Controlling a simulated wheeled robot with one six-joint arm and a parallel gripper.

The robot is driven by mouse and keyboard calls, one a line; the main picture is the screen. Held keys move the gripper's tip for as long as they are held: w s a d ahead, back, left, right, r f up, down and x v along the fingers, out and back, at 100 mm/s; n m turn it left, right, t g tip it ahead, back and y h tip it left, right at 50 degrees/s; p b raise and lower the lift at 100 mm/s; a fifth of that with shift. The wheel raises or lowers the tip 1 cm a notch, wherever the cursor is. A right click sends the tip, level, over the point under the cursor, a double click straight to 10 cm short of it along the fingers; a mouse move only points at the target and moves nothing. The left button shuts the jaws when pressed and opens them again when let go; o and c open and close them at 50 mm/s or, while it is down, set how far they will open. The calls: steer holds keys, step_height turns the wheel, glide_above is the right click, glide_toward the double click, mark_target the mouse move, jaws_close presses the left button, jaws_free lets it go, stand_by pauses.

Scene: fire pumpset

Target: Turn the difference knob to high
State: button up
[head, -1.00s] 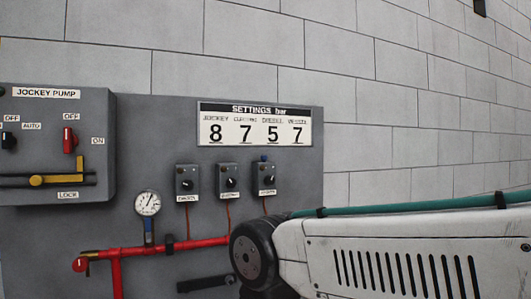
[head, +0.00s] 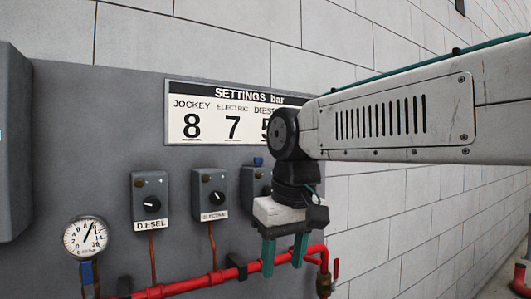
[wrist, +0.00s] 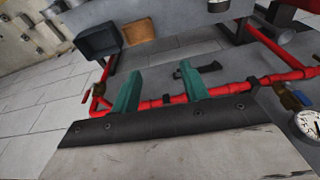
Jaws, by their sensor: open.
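Three grey switch boxes are on the grey panel in the head view. The box labelled DIESEL (head: 150,201) and the one labelled ELECTRIC (head: 209,194) each carry a black pointer knob, such as the DIESEL knob (head: 152,204), and a small brownish knob. The third box (head: 251,186) is mostly hidden by my arm, and its label and knob cannot be read. No marking I can read says which knob is the difference knob. My gripper (head: 284,255) is open and empty, fingers pointing down, in front of the red pipe. Its teal fingers also show in the wrist view (wrist: 161,85).
A SETTINGS bar sign (head: 226,110) is above the boxes, partly covered by my arm. A pressure gauge (head: 86,238) is at lower left. The red pipe (head: 185,288) runs below the boxes, with a red valve handle (head: 336,268) at its right end. The wall right of the panel is bare.

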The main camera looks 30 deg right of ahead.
steer(key=w+d+r+t, duration=0.1)
steer(key=w+d+r, duration=0.1)
steer(key=w+r, duration=0.55)
steer(key=w+d+r, duration=0.3)
steer(key=w+r, duration=0.3)
steer(key=r, duration=0.2)
steer(key=m+t, duration=0.1)
glide_toward(258, 162)
steer(key=shift+h, duration=0.3)
steer(key=x, duration=0.3)
steer(key=w+x, duration=0.1)
steer(key=x, duration=0.3)
steer(key=shift+w+d, duration=0.1)
steer(key=shift+c, duration=0.4)
jaws_close()
